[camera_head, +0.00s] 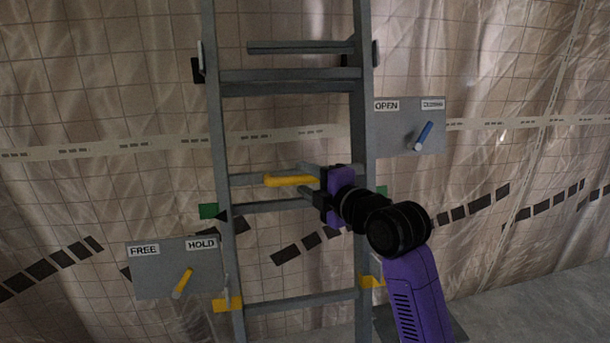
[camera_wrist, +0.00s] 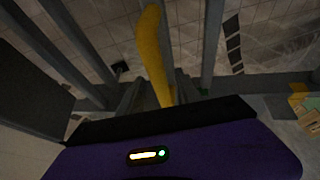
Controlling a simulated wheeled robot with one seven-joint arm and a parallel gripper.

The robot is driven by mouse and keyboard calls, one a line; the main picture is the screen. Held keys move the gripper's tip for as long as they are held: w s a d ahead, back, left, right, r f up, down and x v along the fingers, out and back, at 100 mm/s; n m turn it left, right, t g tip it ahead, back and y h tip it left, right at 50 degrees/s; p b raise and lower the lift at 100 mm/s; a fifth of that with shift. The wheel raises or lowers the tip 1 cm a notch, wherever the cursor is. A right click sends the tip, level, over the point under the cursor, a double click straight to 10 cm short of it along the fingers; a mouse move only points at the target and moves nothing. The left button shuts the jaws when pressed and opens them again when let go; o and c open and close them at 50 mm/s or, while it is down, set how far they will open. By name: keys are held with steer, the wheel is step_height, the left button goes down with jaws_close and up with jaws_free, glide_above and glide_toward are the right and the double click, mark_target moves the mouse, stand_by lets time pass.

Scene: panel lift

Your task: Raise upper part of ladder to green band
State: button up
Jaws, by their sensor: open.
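The grey ladder (camera_head: 292,306) stands upright, with overlapping rungs and side rails. A yellow handle (camera_head: 287,181) projects at a middle rung; in the wrist view it (camera_wrist: 152,55) runs down toward the jaws. My gripper (camera_head: 318,186) is open at the handle's right end. The handle's lower end lies between or just beyond the fingers (camera_wrist: 162,98); I cannot tell whether they touch it. A green band (camera_head: 208,211) shows left of the left rail, with a dark pointer (camera_head: 223,216) beside it at about its height. Another green patch (camera_head: 382,191) shows by the right rail, partly hidden.
A grey plate marked FREE and HOLD (camera_head: 150,275) carries a yellow lever (camera_head: 183,282), its upper end leaning right. A plate (camera_head: 390,135) with an OPEN label carries a blue lever (camera_head: 423,136). Yellow brackets (camera_head: 227,304) sit low on the rails. Plastic sheeting hangs behind.

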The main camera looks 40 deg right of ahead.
steer(key=shift+w, duration=0.35)
jaws_close()
steer(key=shift+d+f, duration=0.1)
stand_by(1.1)
